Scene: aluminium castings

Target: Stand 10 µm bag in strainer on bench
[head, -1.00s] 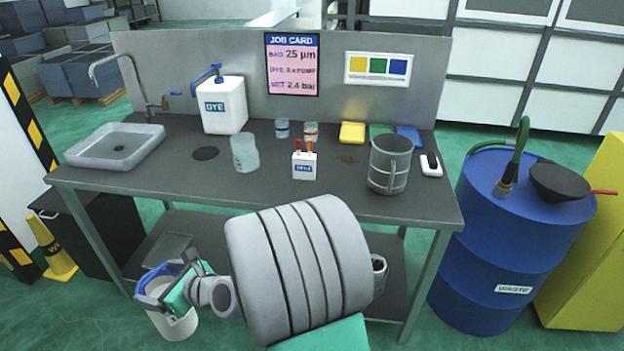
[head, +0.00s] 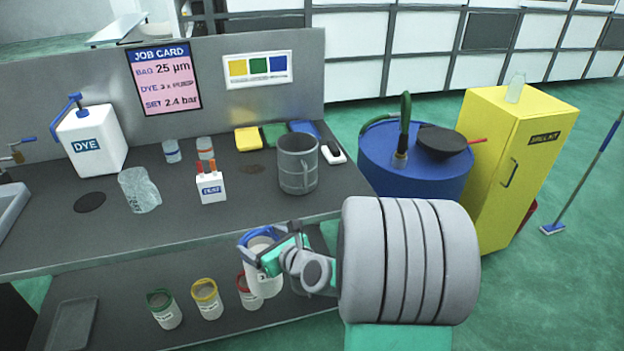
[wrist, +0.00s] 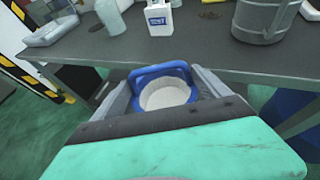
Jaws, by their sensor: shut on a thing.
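The white bag with a blue rim and handle (head: 264,277) is held by my gripper (head: 272,250), which is shut on its blue rim. It hangs upright in front of the bench's front edge, below bench-top height. In the wrist view the blue rim (wrist: 148,73) and the bag's pale open mouth (wrist: 165,95) sit between the fingers. No size label on the bag is readable. The strainer (head: 298,165), a grey metal cylinder with a side handle, stands upright on the bench (head: 235,220) near its right end, above and apart from my gripper. It also shows in the wrist view (wrist: 262,20).
A clear beaker (head: 140,190), a small white marker holder (head: 211,188) and a white dye jug (head: 92,140) stand left of the strainer. Several bags with coloured rims (head: 207,298) stand on the lower shelf. A blue waste drum (head: 415,180) is to the right.

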